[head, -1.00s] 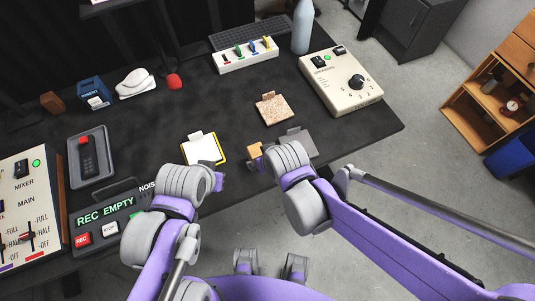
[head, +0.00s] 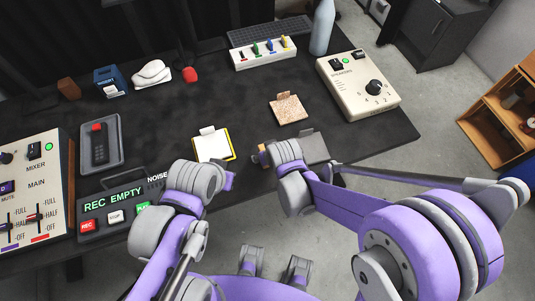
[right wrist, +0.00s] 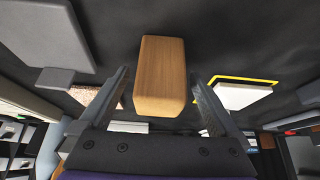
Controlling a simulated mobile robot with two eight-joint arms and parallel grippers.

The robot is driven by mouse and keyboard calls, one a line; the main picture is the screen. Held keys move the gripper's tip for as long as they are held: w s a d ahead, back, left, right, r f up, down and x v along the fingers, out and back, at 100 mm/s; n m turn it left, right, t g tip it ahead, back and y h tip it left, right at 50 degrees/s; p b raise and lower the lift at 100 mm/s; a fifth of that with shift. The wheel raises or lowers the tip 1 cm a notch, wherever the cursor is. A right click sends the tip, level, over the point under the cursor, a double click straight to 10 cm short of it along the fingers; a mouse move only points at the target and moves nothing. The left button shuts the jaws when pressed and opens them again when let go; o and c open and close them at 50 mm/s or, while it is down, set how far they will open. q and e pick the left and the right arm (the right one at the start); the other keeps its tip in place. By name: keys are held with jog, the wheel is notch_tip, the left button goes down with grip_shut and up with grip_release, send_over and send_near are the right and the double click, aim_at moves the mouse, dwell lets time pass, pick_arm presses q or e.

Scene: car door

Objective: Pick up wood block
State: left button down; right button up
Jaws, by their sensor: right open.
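The wood block (right wrist: 160,75) shows large in the right wrist view, light brown with rounded edges, lying on the dark table. My right gripper (right wrist: 160,82) is open, with one finger on each side of the block and a gap on both sides. In the head view the block (head: 262,148) is mostly hidden by my right gripper (head: 265,157), at the table's front edge. My left gripper (head: 230,181) is at the front edge further left, in front of a yellow-edged clipboard; its jaws are too small to read.
The yellow-edged clipboard (head: 213,146) lies left of the block, and a grey clipboard (head: 313,148) right of it. A cork-coloured clipboard (head: 288,109) lies behind. A speaker control box (head: 357,88) stands at the right. The table's middle (head: 200,105) is clear.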

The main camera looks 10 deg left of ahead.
jog(key=shift+f, duration=0.2)
grip_shut()
dwell(0.4)
